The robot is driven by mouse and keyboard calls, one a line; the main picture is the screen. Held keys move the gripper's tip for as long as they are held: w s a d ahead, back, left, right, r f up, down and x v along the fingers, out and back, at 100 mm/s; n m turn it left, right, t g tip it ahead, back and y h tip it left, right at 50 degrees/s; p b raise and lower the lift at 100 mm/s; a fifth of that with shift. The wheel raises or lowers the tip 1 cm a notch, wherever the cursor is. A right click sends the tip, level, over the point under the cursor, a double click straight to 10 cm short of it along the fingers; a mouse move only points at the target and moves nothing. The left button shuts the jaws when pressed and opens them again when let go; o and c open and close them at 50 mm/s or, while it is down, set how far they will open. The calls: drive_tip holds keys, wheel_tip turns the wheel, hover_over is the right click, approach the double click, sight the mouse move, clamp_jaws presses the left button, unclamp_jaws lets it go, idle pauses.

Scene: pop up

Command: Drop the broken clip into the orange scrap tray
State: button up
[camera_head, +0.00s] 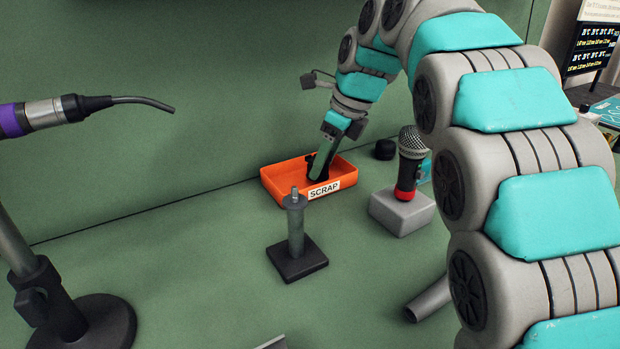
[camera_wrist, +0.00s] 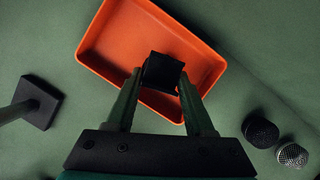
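The orange scrap tray (camera_head: 283,186), labelled SCRAP, stands on the green surface by the back wall. My gripper (camera_head: 318,166) reaches down into it from above. In the wrist view, the black broken clip (camera_wrist: 162,72) sits between the two fingertips of my gripper (camera_wrist: 161,80), with a finger against each side, over the tray (camera_wrist: 110,25). In the head view a dark piece, apparently the clip, shows at the fingertips inside the tray. Whether it touches the tray floor is hard to tell.
A grey post on a dark square base (camera_head: 297,262) stands in front of the tray. A microphone (camera_head: 411,165) stands on a grey block (camera_head: 401,211) to the right, with a black round piece (camera_head: 385,149) behind. A microphone stand (camera_head: 85,322) is at the left.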

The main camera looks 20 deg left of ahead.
drive_tip(key=o, duration=0.5)
drive_tip(key=shift+o, duration=0.2)
drive_tip(key=v, duration=0.7)
drive_tip(key=shift+r, duration=0.35)
drive_tip(key=shift+d, duration=0.1)
